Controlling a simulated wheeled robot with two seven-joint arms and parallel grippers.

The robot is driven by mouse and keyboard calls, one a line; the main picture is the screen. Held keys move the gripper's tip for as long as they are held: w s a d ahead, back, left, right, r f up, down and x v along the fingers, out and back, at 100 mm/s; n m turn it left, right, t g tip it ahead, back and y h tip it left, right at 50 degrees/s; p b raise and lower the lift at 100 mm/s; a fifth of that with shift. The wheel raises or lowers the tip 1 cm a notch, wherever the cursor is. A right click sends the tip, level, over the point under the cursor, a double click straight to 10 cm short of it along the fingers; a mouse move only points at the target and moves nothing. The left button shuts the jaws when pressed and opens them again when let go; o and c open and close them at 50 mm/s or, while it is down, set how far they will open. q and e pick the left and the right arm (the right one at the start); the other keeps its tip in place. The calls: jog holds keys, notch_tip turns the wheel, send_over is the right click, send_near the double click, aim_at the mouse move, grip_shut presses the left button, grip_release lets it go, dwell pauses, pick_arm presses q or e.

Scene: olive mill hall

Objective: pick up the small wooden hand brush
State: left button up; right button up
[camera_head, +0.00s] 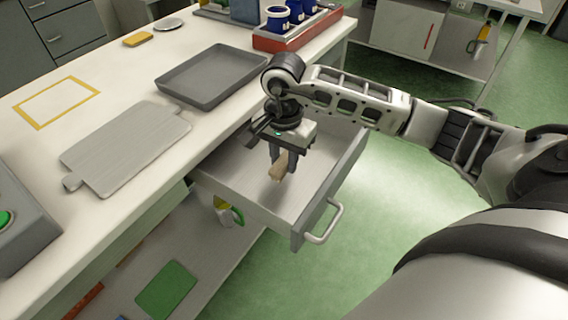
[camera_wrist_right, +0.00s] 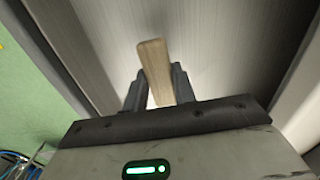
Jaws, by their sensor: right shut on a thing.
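The small wooden hand brush (camera_head: 279,167) is between the fingers of my right gripper (camera_head: 282,158), over the open drawer (camera_head: 247,196). In the right wrist view its pale wooden body (camera_wrist_right: 155,68) stands up between the two dark fingertips (camera_wrist_right: 157,88), which are shut on it. Its lower part is hidden by the gripper there, and I see no bristles. I cannot tell whether the brush touches the drawer floor. My left gripper is not in view.
The drawer, with a front handle (camera_head: 325,222), is pulled out under the white worktop (camera_head: 140,85). On the worktop are a grey tray (camera_head: 168,92), a grey board (camera_head: 128,148) and a red crate (camera_head: 300,38) with blue containers. Green floor (camera_head: 345,270) lies clear beside the drawer.

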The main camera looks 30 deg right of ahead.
jog(key=s+a+r, duration=0.9)
jog(key=s+r, duration=0.1)
jog(key=shift+a+r, duration=0.25)
jog(key=shift+a, duration=0.05)
jog(key=shift+s, duration=0.1)
jog(key=shift+o, duration=1)
jog(key=shift+c, duration=0.5)
